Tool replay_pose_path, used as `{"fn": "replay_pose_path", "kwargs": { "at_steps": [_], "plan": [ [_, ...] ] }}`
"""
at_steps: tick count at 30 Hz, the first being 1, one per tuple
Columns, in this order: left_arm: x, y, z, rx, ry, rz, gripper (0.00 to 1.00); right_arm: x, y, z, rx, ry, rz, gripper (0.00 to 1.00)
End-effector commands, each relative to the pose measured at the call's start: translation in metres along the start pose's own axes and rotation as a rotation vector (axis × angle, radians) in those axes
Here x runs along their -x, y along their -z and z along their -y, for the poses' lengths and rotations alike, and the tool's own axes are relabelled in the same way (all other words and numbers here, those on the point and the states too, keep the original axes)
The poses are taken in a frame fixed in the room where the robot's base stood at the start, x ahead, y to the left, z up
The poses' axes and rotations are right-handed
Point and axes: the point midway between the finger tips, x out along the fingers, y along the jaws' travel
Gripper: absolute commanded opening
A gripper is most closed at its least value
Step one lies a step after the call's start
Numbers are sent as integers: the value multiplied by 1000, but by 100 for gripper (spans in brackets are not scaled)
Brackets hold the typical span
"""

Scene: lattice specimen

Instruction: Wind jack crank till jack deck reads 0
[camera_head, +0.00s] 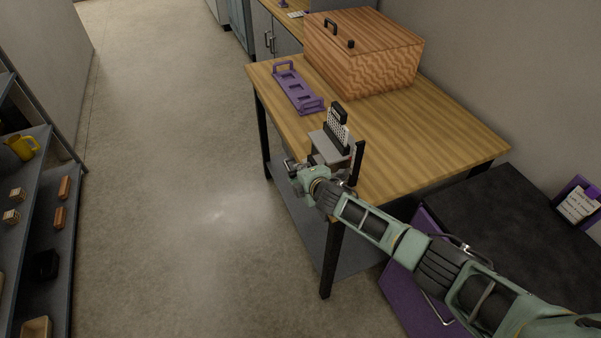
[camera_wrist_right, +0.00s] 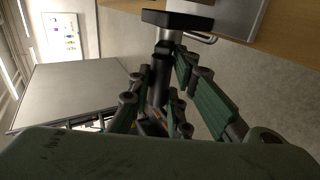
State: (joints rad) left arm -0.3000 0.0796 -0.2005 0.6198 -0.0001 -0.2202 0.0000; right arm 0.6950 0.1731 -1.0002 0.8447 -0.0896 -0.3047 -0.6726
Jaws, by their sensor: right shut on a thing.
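The jack stands at the front edge of the wooden table, with a grey deck (camera_head: 322,147) and a dark upright post (camera_head: 357,163) beside it. A white perforated lattice piece (camera_head: 338,127) in a black holder stands on the deck. No reading can be made out. My right gripper (camera_head: 292,168) is at the jack's near left side, just off the table edge. In the right wrist view its green-padded fingers (camera_wrist_right: 165,98) are shut around a dark shaft, the jack crank (camera_wrist_right: 159,78). The arm hides part of the jack. My left gripper is out of view.
A purple tray with handles (camera_head: 297,91) and a large wooden box (camera_head: 362,55) sit farther back on the table (camera_head: 430,135). A dark-topped purple cabinet (camera_head: 500,215) stands to the right. Shelves (camera_head: 60,235) line the left; the floor between is clear.

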Motion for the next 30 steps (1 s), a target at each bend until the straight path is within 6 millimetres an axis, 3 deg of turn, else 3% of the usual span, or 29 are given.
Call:
{"fn": "replay_pose_path", "kwargs": {
  "at_steps": [2, 3, 9, 20, 30],
  "plan": [
    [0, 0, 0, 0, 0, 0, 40, 0, 0, -6, 3, -9, -2, 0],
    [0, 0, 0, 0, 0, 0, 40, 0, 0, -6, 3, -9, -2, 21],
    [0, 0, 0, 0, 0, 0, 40, 0, 0, -4, 2, -6, -2, 37],
    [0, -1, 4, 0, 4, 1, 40, 2, 0, -1, 0, -2, 0, 37],
    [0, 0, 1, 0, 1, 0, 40, 32, 0, 0, 1, -2, -2, 37]
  ]
}}
